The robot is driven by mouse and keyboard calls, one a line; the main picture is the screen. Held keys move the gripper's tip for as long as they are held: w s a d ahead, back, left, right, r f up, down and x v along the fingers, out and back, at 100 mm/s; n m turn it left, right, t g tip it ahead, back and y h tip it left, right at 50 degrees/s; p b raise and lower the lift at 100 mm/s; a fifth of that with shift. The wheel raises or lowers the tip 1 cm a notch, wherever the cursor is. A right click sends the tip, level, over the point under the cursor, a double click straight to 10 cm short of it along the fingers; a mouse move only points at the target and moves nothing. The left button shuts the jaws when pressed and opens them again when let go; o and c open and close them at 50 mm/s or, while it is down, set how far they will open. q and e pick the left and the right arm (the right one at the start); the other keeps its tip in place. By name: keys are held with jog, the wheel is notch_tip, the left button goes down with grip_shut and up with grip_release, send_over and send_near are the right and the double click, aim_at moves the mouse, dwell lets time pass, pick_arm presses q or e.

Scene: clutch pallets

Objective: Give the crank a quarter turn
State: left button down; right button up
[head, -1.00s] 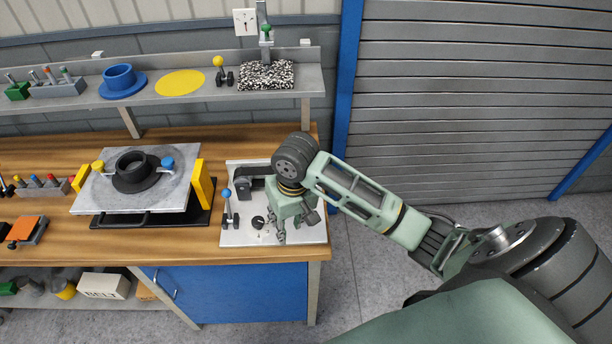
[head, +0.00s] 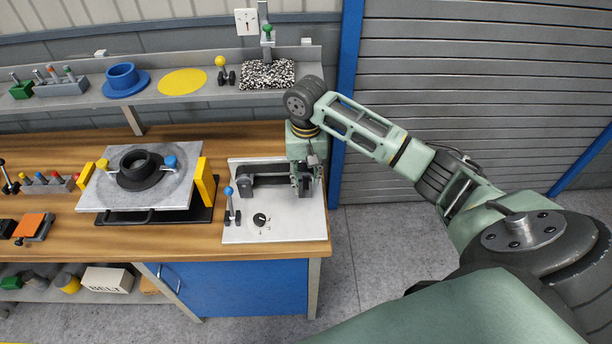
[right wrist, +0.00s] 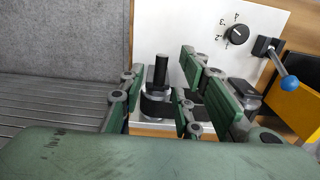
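A white panel (head: 238,228) lies on the right end of the bench. On it is a dark belt-like loop or arm (head: 265,176) that runs right to beneath my right gripper (head: 304,183). In the right wrist view, a black upright handle (right wrist: 161,71), apparently the crank's, stands on a dark round base. My right gripper (right wrist: 163,92) is open, with fingers on either side of this handle. I cannot tell if they touch it. In the head view my gripper hides the handle. My left gripper is not in view.
A blue-knobbed lever (head: 229,200) and a black dial (head: 261,219) share the panel. To the left, a grey plate with a black flanged ring (head: 139,172) sits between yellow blocks. A shelf (head: 197,99) runs behind. Open floor lies to the right of the bench.

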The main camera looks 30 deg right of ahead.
jog(key=shift+f, duration=0.8)
jog(key=shift+a, duration=0.1)
grip_shut()
